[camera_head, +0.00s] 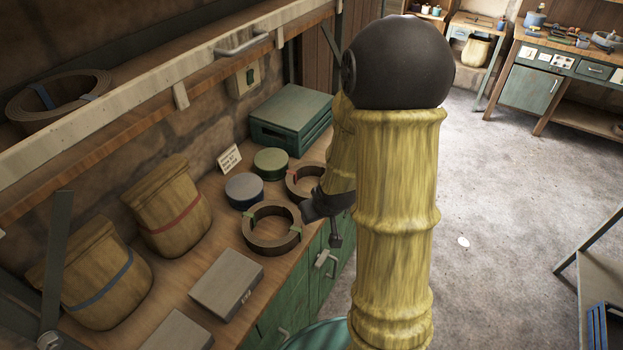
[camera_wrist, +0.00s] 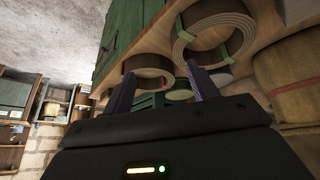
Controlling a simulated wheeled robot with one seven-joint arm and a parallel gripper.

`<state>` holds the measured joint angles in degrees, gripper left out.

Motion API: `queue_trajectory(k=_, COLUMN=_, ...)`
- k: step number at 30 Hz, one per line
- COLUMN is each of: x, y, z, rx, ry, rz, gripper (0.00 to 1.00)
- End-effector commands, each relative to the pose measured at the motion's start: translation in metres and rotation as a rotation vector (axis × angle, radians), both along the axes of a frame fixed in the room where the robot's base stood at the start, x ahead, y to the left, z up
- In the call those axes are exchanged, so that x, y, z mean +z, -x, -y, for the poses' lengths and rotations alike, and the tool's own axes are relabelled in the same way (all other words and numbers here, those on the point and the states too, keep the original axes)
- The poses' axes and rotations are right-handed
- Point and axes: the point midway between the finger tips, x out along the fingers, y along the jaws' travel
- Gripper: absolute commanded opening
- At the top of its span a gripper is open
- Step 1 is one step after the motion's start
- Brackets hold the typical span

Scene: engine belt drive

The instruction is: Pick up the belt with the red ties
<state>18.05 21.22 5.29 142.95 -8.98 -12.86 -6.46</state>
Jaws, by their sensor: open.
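The belt with the red ties (camera_head: 291,187) is a brown ring lying on the wooden counter. One red tie shows on its left side, and my arm hides its right part. My gripper (camera_head: 322,224) is open and empty, close to the counter's front edge on the near right side of that belt. Its two fingers (camera_wrist: 162,90) stand wide apart in the wrist view. I cannot tell whether they touch the belt.
A belt with green ties (camera_head: 272,246) lies just nearer on the counter, and shows in the wrist view (camera_wrist: 181,51). A blue-grey tin (camera_head: 244,191), a green tin (camera_head: 271,164) and a green crate (camera_head: 291,112) stand behind. A blue-tied belt (camera_head: 40,108) lies on the upper shelf.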

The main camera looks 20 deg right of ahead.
Motion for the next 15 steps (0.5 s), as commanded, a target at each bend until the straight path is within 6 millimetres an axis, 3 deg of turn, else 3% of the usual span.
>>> queue_trajectory(k=6, x=-0.018, y=-0.033, z=0.049, rx=-0.01, ry=-0.013, rz=0.18, gripper=0.58)
queue_trajectory(k=15, x=-0.032, y=-0.049, z=0.107, rx=-0.087, ry=-0.036, rz=0.474, gripper=0.58)
